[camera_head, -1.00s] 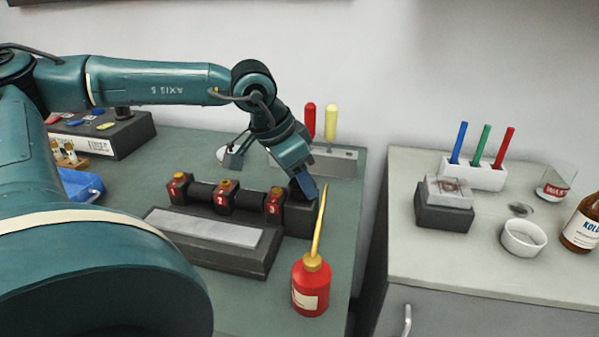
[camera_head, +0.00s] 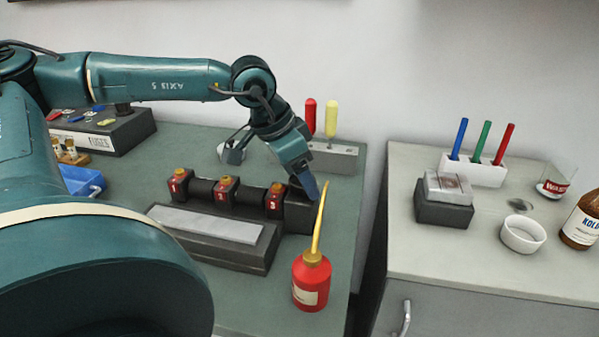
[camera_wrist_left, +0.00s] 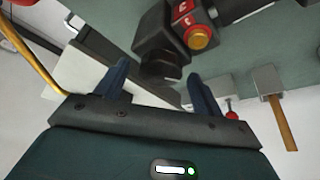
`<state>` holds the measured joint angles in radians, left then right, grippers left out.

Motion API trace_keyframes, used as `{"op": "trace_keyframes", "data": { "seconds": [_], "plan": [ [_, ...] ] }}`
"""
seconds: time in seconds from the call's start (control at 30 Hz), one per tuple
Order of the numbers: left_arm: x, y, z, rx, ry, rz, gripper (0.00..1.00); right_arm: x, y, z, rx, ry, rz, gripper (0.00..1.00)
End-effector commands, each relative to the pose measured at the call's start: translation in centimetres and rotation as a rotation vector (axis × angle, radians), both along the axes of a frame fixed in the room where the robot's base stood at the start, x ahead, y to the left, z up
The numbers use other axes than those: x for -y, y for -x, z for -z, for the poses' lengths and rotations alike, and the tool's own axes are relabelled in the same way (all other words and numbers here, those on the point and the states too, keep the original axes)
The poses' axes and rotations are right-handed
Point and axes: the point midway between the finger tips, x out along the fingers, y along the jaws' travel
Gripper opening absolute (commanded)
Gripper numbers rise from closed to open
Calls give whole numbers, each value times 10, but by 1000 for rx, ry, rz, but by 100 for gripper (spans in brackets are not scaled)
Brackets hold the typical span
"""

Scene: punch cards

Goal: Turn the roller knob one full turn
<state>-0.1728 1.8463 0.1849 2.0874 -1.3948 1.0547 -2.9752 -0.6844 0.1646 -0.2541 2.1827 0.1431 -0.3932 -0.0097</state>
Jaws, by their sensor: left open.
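The roller device has a dark roller (camera_head: 250,196) running between red numbered blocks, with block 3 (camera_head: 275,201) nearest my left gripper. A dark end piece at the roller's right end, seemingly the roller knob (camera_wrist_left: 158,68), shows in the left wrist view. My left gripper (camera_head: 307,186) reaches down at this right end. In the wrist view its two blue fingers (camera_wrist_left: 161,86) are apart, with the dark knob just beyond and between their tips. Contact cannot be told. In the head view the gripper partly hides the knob. My right gripper is in neither view.
A red oil can (camera_head: 311,281) with a long yellow spout stands close by; its spout rises beside my left fingers. A grey holder (camera_head: 335,160) with red and yellow handles stands behind. A gap separates the bench from the right cabinet (camera_head: 400,260).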

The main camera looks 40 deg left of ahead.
Motion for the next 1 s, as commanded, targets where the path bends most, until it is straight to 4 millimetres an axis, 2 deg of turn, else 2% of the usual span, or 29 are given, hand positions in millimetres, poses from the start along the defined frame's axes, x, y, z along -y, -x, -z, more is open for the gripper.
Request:
{"op": "trace_keyframes", "data": {
  "seconds": [0.2,0.37,0.83,1.0],
  "plan": [
    [0,0,-3,2,1,0,68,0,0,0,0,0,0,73],
    [-2,5,-17,5,0,-1,68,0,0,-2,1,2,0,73],
    [-15,34,-93,7,3,0,68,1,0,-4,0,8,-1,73],
    [-18,43,-114,2,2,0,68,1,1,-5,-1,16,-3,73]
  ]
}}
